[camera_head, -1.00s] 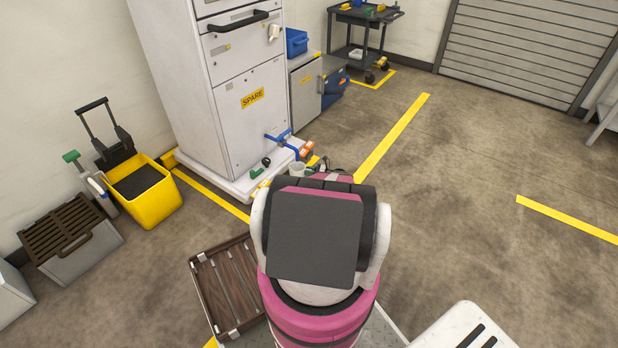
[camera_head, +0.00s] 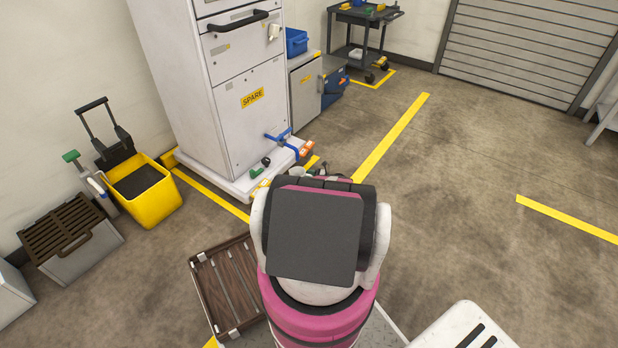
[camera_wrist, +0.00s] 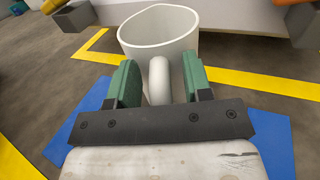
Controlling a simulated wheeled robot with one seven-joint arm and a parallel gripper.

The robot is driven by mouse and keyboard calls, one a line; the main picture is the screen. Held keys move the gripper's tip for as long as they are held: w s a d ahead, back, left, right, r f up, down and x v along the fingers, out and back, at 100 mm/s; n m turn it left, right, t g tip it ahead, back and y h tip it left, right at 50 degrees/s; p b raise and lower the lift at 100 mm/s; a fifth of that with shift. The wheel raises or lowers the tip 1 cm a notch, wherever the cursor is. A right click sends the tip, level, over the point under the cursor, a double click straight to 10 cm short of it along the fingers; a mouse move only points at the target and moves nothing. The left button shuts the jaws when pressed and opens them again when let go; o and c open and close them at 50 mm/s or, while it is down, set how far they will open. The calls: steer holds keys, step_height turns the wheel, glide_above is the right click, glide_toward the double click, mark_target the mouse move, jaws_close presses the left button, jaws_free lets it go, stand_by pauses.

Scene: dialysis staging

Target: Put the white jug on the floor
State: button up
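The white jug (camera_wrist: 158,27) shows in the wrist view just beyond my fingers, its open top up and its handle (camera_wrist: 159,82) toward me. My gripper (camera_wrist: 160,82) has its two green fingers on either side of the handle, with a narrow gap showing on each side. The fingers look open around the handle. The jug's base is hidden behind my gripper, so I cannot tell whether it touches the floor (camera_head: 480,150). In the head view my arm hides the jug and most of my gripper.
A white cabinet marked SPARE (camera_head: 250,115) stands just beyond, with blue and green fittings at its base. A yellow bucket (camera_head: 150,205) and a brown slatted crate (camera_head: 228,285) are to the left. A blue patch (camera_wrist: 272,140) lies below my gripper. Open floor lies right.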

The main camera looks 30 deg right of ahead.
steer(key=shift+r, duration=0.1)
steer(key=shift+s+d+r, duration=0.1)
steer(key=shift+s+d, duration=0.05)
steer(key=v, duration=1.1)
steer(key=shift+s+d, duration=0.15)
steer(key=shift+s, duration=0.05)
steer(key=a+r+n+g+h, duration=0.1)
steer(key=a+r+n+g, duration=0.3)
steer(key=a+r, duration=0.55)
steer(key=a+r+n+g+h, duration=0.1)
steer(key=a+r+n+g, duration=0.4)
steer(key=a, duration=0.8)
steer(key=a+r+n+g+h, duration=0.15)
steer(key=a+r+n, duration=0.25)
steer(key=a+r, duration=0.55)
steer(key=s+a+r+n+g+h, duration=0.1)
steer(key=s+a+r+n+h, duration=0.3)
steer(key=s+a+r+n, duration=0.3)
steer(key=s+a+r+n+g+h, duration=0.1)
steer(key=s+a+r+n+h, duration=0.4)
steer(key=a+r, duration=0.9)
steer(key=s+a+n, duration=0.2)
steer(key=s, duration=0.2)
steer(key=shift+a, duration=0.3)
